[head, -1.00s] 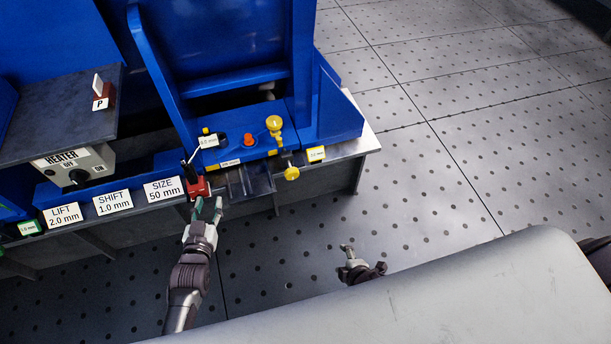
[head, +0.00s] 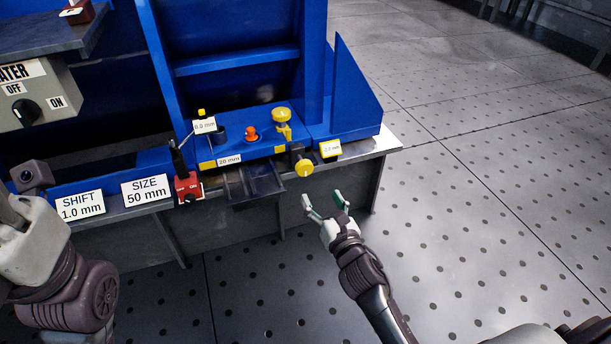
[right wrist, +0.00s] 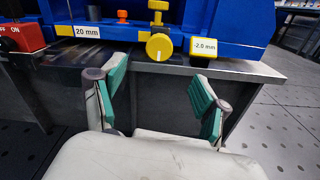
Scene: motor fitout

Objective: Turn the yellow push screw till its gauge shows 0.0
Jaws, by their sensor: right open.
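The yellow push screw (head: 304,168) is a round knob on the front of the blue machine, right of centre. In the right wrist view the screw (right wrist: 159,46) has a pale mark at its lower side. Its gauge (head: 330,148) is a yellow-edged label just to its right; in the right wrist view the gauge (right wrist: 204,47) reads -2.0 mm. My right gripper (head: 325,199) is open and empty, in front of and below the screw, apart from it. The open gripper (right wrist: 160,98) shows green finger pads. My left arm is at the left edge; its fingertips are not clearly seen.
A second yellow knob (head: 281,116) stands above the screw, with an orange button (head: 251,133) to its left. A red switch box (head: 188,187) with a dark lever sits left of a dark tray (head: 257,184). The floor at right is clear.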

